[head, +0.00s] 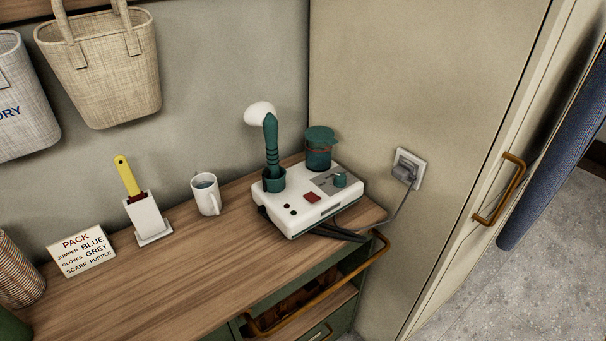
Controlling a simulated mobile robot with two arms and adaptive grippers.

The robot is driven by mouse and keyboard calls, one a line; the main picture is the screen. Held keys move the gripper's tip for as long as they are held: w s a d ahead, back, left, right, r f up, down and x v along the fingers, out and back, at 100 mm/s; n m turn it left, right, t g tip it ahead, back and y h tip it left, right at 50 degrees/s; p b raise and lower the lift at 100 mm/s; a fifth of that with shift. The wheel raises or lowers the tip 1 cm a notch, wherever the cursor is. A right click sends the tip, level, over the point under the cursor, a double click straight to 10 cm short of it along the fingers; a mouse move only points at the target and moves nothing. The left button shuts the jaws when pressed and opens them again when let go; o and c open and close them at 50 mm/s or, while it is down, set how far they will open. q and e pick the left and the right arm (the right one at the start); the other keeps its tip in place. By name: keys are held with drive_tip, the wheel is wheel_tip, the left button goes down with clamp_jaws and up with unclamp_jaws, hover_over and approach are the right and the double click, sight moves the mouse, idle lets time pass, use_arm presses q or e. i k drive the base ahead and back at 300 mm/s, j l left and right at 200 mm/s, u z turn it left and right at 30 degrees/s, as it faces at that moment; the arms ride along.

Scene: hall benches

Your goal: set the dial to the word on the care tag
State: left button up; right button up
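A white box appliance (308,210) stands at the right end of the wooden bench. The dial's words and setting are too small to read. I see no care tag in this view. Neither of my grippers is in view.
A PACK card (82,250) reads jumper blue, gloves grey, scarf purple. A mug (206,194) and a yellow-handled brush in a white holder (148,218) stand on the bench (190,275). A cord runs to a wall socket (408,167). Dark blue cloth (558,130) hangs right.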

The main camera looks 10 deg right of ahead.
sight(340, 179)
drive_tip(key=k+l+z, duration=0.15)
drive_tip(key=l+z, duration=0.25)
drive_tip(key=l, duration=1.05)
drive_tip(key=l+z, duration=0.35)
drive_tip(key=l, duration=1.15)
drive_tip(key=u, duration=1.45)
